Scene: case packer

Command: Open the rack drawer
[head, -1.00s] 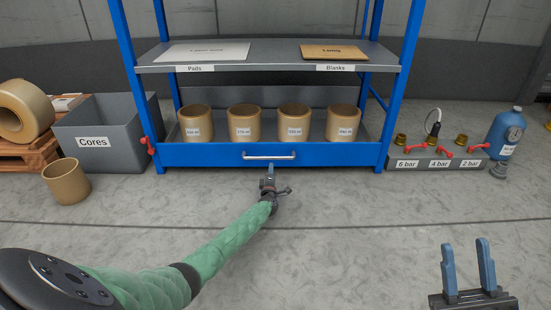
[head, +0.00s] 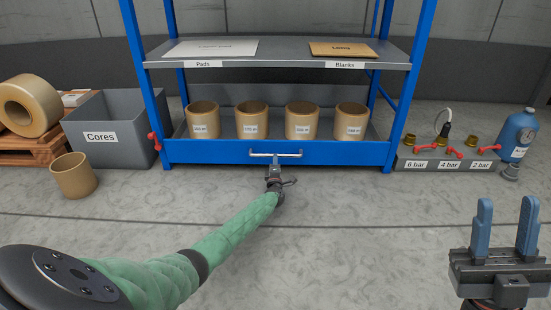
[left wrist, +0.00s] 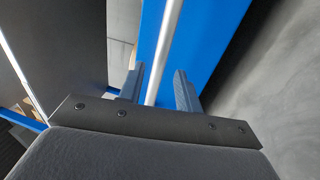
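The rack drawer (head: 215,153) has a blue front at the bottom of the blue rack and looks closed. Its silver bar handle (head: 290,155) is at the middle of the front. My left gripper (head: 274,166) is at the handle. In the left wrist view, the handle (left wrist: 168,40) runs between the two spread fingers of my left gripper (left wrist: 157,80), with gaps beside it; contact cannot be seen. My right gripper (head: 507,205) is open and empty above the floor at the lower right, far from the drawer.
Several tan cores (head: 252,122) stand behind the drawer front. A grey Cores bin (head: 130,152) and a loose core (head: 73,176) are to the left. A valve block (head: 440,162) and blue bottle (head: 517,133) are to the right. Floor before the rack is clear.

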